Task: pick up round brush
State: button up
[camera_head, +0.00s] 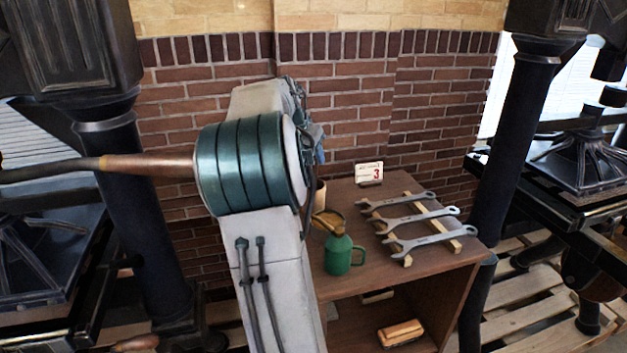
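A tan and brown bristly-looking piece (328,221) shows on the cabinet top, just right of my arm and behind the green can. It may be the round brush, but my arm hides part of it and I cannot be sure. An oblong brush-like block (400,332) with a light wooden top lies on the lower shelf. My arm, with a large teal joint, fills the middle of the view. My gripper's fingers do not show; the far end of the arm is hidden behind its own links.
The wooden cabinet (440,264) holds a green can (340,255), several wrenches (412,219) on a wooden rack and a card marked 3 (369,172). A beige cup-like thing (320,193) is partly hidden. Black presses flank the cabinet; a brick wall (345,110) stands close behind.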

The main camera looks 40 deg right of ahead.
aim_at(311, 157)
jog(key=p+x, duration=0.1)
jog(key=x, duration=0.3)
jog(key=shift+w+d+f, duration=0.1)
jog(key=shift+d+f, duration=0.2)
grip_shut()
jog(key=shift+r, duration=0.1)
